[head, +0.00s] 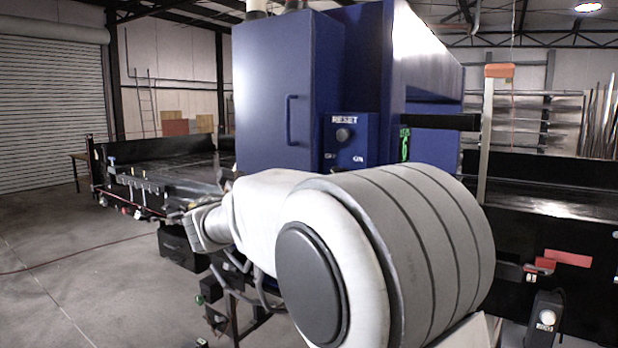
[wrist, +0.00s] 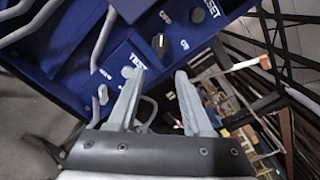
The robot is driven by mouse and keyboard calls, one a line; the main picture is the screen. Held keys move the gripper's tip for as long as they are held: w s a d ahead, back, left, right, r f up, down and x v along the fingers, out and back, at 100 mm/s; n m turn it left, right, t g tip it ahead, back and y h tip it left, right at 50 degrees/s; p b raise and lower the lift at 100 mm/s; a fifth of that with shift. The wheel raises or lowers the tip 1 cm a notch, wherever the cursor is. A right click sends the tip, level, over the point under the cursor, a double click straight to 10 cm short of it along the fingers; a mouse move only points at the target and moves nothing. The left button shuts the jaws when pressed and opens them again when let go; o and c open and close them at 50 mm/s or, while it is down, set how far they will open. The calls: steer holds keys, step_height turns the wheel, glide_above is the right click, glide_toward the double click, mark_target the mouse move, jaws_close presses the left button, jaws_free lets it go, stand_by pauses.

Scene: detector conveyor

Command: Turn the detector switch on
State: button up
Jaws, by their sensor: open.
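The blue detector cabinet (head: 290,85) stands in the middle of the head view. Its panel has a round RESET button (head: 343,134) with switch labels below it, partly hidden by my arm. In the wrist view the panel appears turned. The black detector switch knob (wrist: 160,45) carries a white mark and sits between two labels. My gripper (wrist: 160,78) is open and empty. Its two fingertips point at the panel on either side of the knob's line, and the knob lies beyond the tips, apparently untouched. My arm hides the gripper in the head view.
In the wrist view the RESET button (wrist: 197,15) and a grey TEST button (wrist: 127,72) lie close to the knob. The black conveyor (head: 165,180) extends left, with open floor in front.

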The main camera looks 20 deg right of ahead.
steer(key=p+x, duration=0.2)
steer(key=x, duration=1.4)
steer(key=shift+w+d, duration=0.2)
steer(key=shift+d, duration=0.2)
jaws_close()
